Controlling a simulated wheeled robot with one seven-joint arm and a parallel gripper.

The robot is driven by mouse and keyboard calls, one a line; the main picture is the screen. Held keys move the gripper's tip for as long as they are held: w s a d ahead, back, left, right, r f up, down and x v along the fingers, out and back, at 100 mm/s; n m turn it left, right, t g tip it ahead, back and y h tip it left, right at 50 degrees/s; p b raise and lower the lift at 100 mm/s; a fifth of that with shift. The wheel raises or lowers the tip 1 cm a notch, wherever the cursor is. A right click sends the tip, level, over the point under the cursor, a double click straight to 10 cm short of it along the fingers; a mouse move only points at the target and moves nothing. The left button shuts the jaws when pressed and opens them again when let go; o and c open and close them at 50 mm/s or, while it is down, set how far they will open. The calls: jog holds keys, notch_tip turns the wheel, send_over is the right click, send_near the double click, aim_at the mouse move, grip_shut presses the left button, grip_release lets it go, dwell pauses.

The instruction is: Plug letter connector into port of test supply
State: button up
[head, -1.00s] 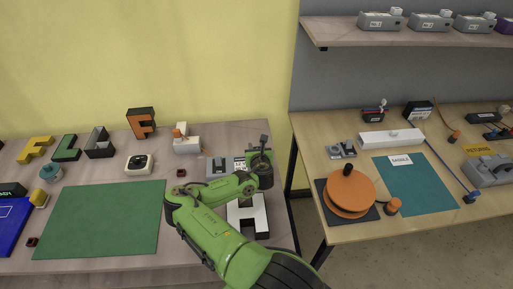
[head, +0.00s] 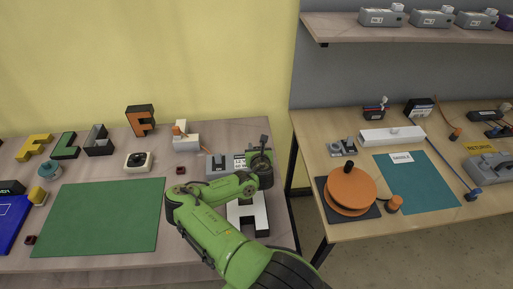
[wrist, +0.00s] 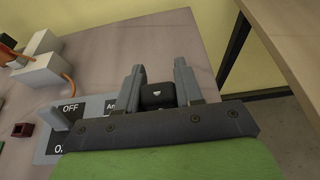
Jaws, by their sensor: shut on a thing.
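My gripper (wrist: 160,80) is shut on a small black block in the wrist view, which I take to be the letter connector (wrist: 158,95). Its lower part is hidden by the gripper body. The grey test supply (wrist: 78,125), with a lever switch and an "OFF" mark, lies beside and partly under my gripper. Its port is not visible. In the head view the supply (head: 217,164) stands at the right of the left table, with my arm's end next to it. A large white-and-black letter (head: 247,218) lies in front, partly covered by my arm.
A green mat (head: 98,217) fills the table's middle. A white block with an orange wire (wrist: 45,65) lies left of the supply. A gap separates the right table (head: 300,122).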

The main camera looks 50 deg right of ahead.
jog(key=shift+f+b, duration=0.4)
jog(key=shift+f, duration=0.2)
jog(key=o, duration=1.1)
jog(key=shift+r, duration=0.1)
jog(key=b+v, duration=0.2)
jog(key=v, duration=0.6)
jog(key=shift+b, duration=0.3)
